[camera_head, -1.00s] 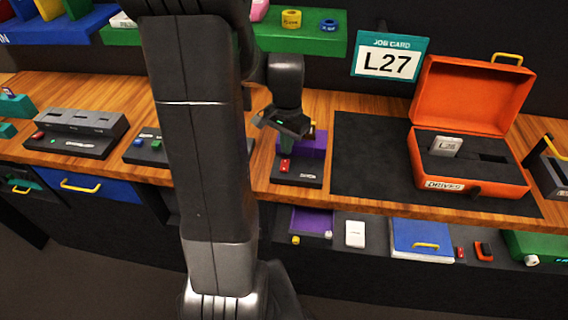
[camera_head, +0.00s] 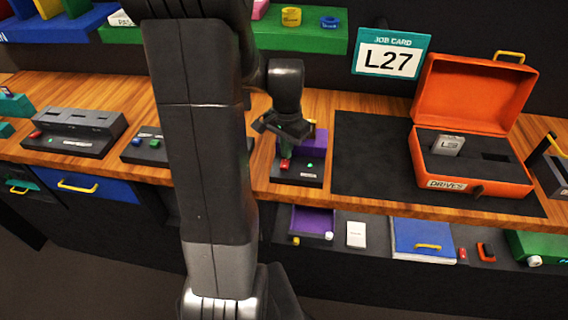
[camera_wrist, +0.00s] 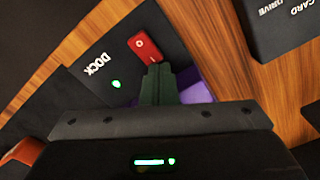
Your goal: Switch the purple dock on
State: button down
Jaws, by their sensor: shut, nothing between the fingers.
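The purple dock (camera_head: 318,141) stands on the wooden bench, a purple block on a black base. In the wrist view its base carries the label DOCK (camera_wrist: 94,64), a red rocker switch (camera_wrist: 144,46) and a lit green light (camera_wrist: 116,84). The green light also shows in the head view (camera_head: 310,166). My gripper (camera_head: 286,150) is shut and empty above the dock. In the wrist view its fingertips (camera_wrist: 155,70) are at the near end of the switch and hide part of it. I cannot tell whether they touch it.
An open orange case (camera_head: 470,186) with a drive stands on a dark mat (camera_head: 375,150) to the right. A job card (camera_head: 390,58) reading L27 hangs behind. Other dark docks (camera_head: 75,133) stand to the left.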

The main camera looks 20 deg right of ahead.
notch_tip(320, 180, up, 7)
jog(key=p, duration=0.5)
jog(key=shift+p, duration=0.3)
jog(key=shift+f, duration=0.15)
notch_tip(320, 180, down, 7)
jog(key=b, duration=0.5)
jog(key=shift+b, duration=0.35)
jog(key=shift+r, duration=0.2)
jog(key=shift+r, duration=0.1)
